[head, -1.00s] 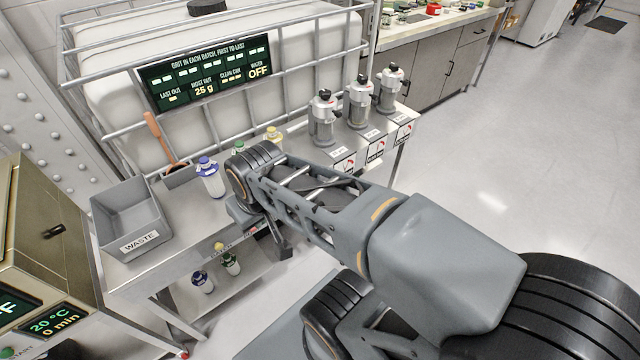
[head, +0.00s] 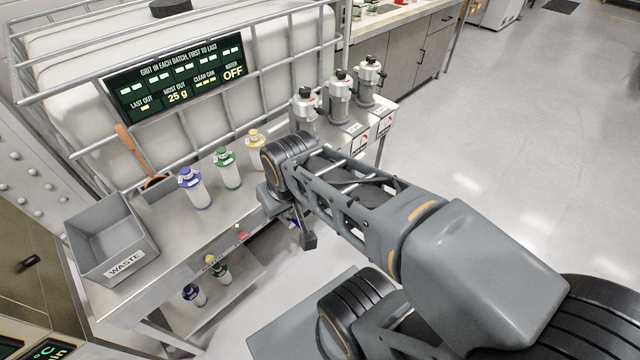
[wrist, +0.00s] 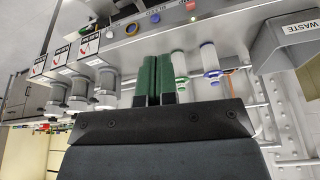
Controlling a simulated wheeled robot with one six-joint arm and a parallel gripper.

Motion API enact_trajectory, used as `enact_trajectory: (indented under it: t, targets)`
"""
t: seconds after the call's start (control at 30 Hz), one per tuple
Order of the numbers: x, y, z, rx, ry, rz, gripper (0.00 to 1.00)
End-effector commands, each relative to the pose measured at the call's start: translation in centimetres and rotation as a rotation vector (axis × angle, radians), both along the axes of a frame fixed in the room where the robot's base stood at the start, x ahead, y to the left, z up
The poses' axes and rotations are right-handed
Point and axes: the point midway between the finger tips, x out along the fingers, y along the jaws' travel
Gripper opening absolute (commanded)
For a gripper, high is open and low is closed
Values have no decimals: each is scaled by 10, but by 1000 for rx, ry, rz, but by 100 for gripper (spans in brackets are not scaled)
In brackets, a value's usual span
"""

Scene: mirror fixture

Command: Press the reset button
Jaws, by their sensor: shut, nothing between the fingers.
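Small buttons sit along the front edge of the steel bench. A red button (head: 243,235) shows in the head view. The label lettering is too small to read, so I cannot tell which is the reset button. My gripper (head: 306,238) is just off the bench's front edge, right of the red button and apart from it. Its two fingers (wrist: 154,60) are together and empty in the wrist view.
Blue-, green- and yellow-capped bottles (head: 228,168) stand on the bench (head: 180,235). A grey waste bin (head: 110,245) is at its left end, and grey metal canisters (head: 338,100) are at its right. A dark display (head: 178,78) hangs behind. The floor at right is clear.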

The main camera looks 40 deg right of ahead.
Motion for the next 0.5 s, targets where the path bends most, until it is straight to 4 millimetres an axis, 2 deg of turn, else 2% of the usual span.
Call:
enact_trajectory:
  t: [0.17,0.27,0.37,0.4,0.5]
  targets:
    - [1,0,-4,12,3,-11,0]
    - [9,-1,-25,78,15,-76,0]
    - [28,-5,-64,224,28,-231,0]
    - [40,-10,-83,301,28,-321,0]
    - [73,-34,-133,509,7,-591,0]
